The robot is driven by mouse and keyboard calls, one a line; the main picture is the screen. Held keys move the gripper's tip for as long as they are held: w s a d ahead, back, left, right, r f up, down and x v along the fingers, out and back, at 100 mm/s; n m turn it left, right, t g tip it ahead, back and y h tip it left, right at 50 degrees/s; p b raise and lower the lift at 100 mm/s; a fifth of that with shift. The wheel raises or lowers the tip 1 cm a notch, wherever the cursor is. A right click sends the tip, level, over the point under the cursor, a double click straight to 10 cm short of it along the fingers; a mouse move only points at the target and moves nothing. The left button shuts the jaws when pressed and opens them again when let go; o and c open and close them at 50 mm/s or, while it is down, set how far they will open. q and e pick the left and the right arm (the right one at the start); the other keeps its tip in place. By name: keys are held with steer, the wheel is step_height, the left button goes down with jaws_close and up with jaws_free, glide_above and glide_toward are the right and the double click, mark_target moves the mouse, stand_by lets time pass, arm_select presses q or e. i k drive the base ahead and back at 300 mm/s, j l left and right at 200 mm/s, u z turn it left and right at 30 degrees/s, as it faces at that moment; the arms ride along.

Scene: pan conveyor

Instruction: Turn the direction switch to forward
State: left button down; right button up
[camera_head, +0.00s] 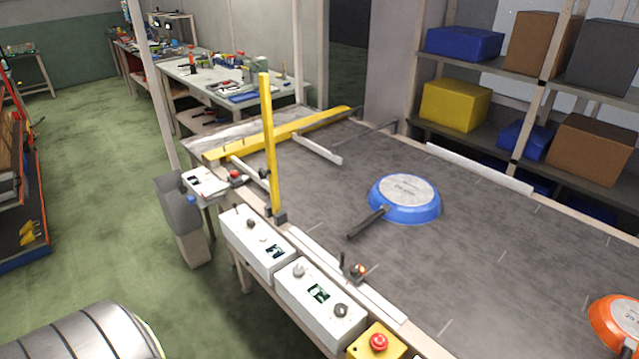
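Two white control boxes stand along the near-left edge of the conveyor. The farther control box (240,240) has a small knob (252,224) and a dark display (275,251). The nearer control box (300,301) has a grey knob (299,270), a lit display (319,292) and a dark knob (340,310). The labels are too small to read, so I cannot tell which control is the direction switch or how it is set. Neither of my grippers is in view.
A yellow box with a red button (378,342) sits at the bottom. The conveyor (480,260) carries a blue pan (405,199) and an orange pan (615,322). A yellow post (269,150) rises behind the farther box. Shelves (480,65) stand at right. Green floor lies open at left.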

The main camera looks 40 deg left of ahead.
mark_target(298, 270)
steer(key=u, duration=1.2)
